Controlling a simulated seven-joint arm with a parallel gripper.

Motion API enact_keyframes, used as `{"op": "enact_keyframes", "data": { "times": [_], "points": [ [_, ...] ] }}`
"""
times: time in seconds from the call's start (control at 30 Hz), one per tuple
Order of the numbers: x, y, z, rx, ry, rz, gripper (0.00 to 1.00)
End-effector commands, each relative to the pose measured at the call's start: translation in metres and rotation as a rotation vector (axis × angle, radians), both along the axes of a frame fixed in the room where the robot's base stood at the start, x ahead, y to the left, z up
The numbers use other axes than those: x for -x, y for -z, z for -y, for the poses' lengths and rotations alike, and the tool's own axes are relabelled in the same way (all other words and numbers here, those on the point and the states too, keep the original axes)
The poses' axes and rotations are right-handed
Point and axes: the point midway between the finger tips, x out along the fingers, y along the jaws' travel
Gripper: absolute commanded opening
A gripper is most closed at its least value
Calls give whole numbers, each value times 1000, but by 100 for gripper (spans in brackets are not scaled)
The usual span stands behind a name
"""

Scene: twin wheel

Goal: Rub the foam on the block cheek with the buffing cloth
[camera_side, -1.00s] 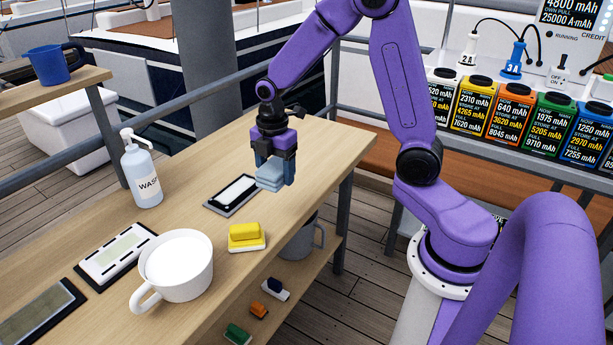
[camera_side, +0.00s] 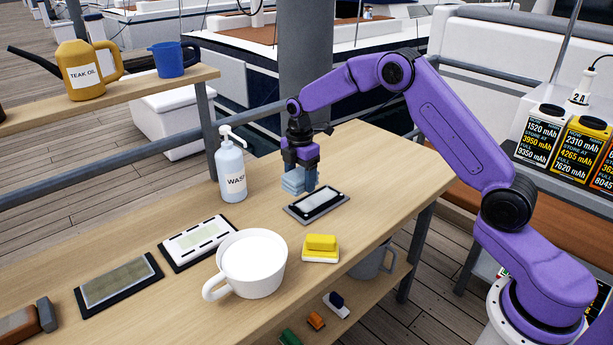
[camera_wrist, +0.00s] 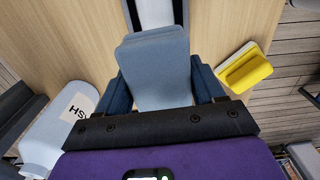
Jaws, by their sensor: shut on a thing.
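My gripper (camera_side: 300,184) is shut on the folded light-blue buffing cloth (camera_side: 293,179). The cloth shows between my fingers in the wrist view (camera_wrist: 157,75). The cloth is at the far left end of a dark-framed plate (camera_side: 335,203) with a white patch; I cannot tell whether it touches the plate. In the wrist view the plate (camera_wrist: 128,12) runs out beyond the cloth, which hides part of it. A second framed plate with white markings (camera_side: 197,241) and a third, brownish one (camera_side: 118,283) lie to the left. I cannot tell which is the block cheek.
A white mug (camera_side: 252,264) and a yellow-and-white block (camera_side: 320,248) stand on the table's near side. A wash bottle (camera_side: 231,172) stands at the back left. The table's far right is clear.

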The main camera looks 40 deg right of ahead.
Motion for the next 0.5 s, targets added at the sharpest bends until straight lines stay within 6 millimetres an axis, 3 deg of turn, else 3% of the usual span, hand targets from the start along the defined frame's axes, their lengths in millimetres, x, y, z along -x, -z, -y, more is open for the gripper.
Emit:
{"op": "enact_keyframes", "data": {
  "times": [0.5],
  "points": [
    [1, 42, 0, 0, 1, -1, 43]
  ]
}}
